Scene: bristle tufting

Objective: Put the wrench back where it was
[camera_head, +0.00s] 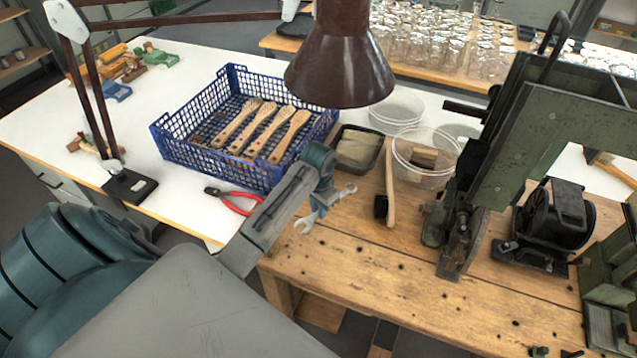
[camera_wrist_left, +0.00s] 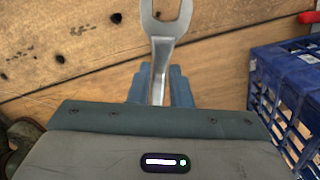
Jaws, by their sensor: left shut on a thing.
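A silver open-ended wrench (camera_head: 307,222) is held in my left gripper (camera_head: 322,197), near the left end of the wooden workbench (camera_head: 345,257). Its two ends stick out on either side of the fingers. In the left wrist view the wrench (camera_wrist_left: 162,52) points up from between the blue-grey fingers of the gripper (camera_wrist_left: 160,88), its open jaw at the top edge, with wooden planks behind it. The fingers are shut on its shank and hide part of it. I cannot tell how high it is above the bench. My right gripper is not in view.
A blue crate (camera_head: 195,161) with wooden-handled brushes stands left, red pliers (camera_head: 236,201) before it. A hammer (camera_head: 389,185), a dark tray (camera_head: 343,163) and clear tubs (camera_head: 402,170) lie behind the wrench. A lamp (camera_head: 340,65) hangs above. Green machinery (camera_head: 540,150) stands right.

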